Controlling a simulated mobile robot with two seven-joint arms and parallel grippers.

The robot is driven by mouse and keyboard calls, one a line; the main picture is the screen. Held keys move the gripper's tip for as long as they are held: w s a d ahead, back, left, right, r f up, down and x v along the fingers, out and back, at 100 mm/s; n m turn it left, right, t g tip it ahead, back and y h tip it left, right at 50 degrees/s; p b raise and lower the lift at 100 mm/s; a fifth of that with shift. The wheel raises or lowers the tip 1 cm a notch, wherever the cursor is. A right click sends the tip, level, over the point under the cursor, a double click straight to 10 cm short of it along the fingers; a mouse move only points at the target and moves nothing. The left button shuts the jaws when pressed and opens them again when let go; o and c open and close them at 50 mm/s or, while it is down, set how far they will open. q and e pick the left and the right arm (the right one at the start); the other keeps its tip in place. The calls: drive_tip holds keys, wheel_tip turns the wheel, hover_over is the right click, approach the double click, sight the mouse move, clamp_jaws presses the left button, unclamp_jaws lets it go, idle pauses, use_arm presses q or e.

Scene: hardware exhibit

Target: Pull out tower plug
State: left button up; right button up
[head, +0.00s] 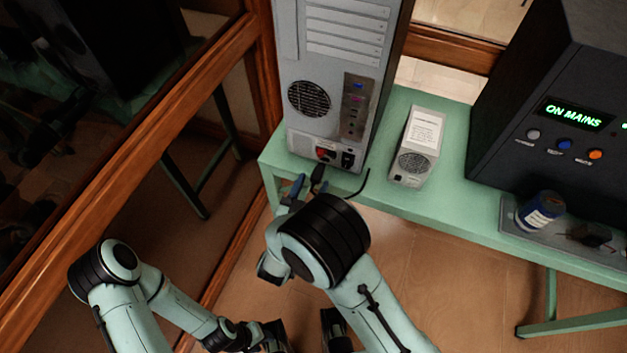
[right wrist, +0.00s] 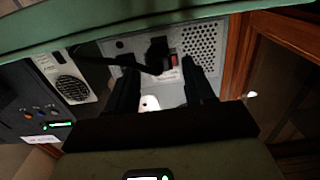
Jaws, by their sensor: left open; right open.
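The grey computer tower (head: 318,120) stands with its back panel towards me. A black plug (head: 348,158) sits in the socket low on that panel, beside a red switch (head: 325,154). In the right wrist view, which is upside down, the plug (right wrist: 158,52) is seated and its black cable runs left. My right gripper (head: 308,182) is just in front of the tower's lower back. Its open fingers (right wrist: 160,72) are either side of the plug's line in the wrist view, apart from it. My left gripper (head: 278,338) is low, away from the tower, partly cut by the frame edge.
A green table (head: 450,150) carries the tower, a small white box with a fan grille (head: 412,165) and a dark cabinet reading "ON MAINS" (head: 530,130). A blue can (head: 540,212) stands on a grey tray. A wooden-framed glass wall (head: 130,150) is close on the left.

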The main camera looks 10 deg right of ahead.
use_arm(q)
drive_tip(key=shift+w+f+b, duration=0.1)
drive_tip(key=shift+f+b, duration=0.15)
drive_tip(key=shift+b, duration=0.05)
use_arm(e)
drive_tip(key=v, duration=1.1)
drive_tip(key=shift+s+a, duration=0.2)
drive_tip(key=shift+a, duration=0.05)
drive_tip(key=w+d+f+n+g+y+p, duration=0.1)
drive_tip(key=d+f+g+y+p, duration=0.2)
drive_tip(key=f, duration=0.6)
drive_tip(key=w+d+f+n+g+y+p, duration=0.1)
drive_tip(key=d+f+g+y, duration=0.3)
drive_tip(key=f, duration=0.5)
use_arm(q)
wheel_tip(320, 180, up, 8)
drive_tip(key=w+p, duration=0.2)
drive_tip(key=p, duration=0.2)
drive_tip(key=shift+r, duration=0.2)
use_arm(e)
drive_tip(key=s+d+f+g+y, duration=0.1)
drive_tip(key=s+f+g+y, duration=0.1)
drive_tip(key=s, duration=0.7)
drive_tip(key=s+d+f+g+y, duration=0.2)
drive_tip(key=s+f+g+y, duration=0.1)
drive_tip(key=s+g, duration=0.4)
drive_tip(key=s+y, duration=0.1)
drive_tip(key=s, duration=0.1)
drive_tip(key=shift+s+n+y, duration=0.3)
drive_tip(key=shift+n+y, duration=0.1)
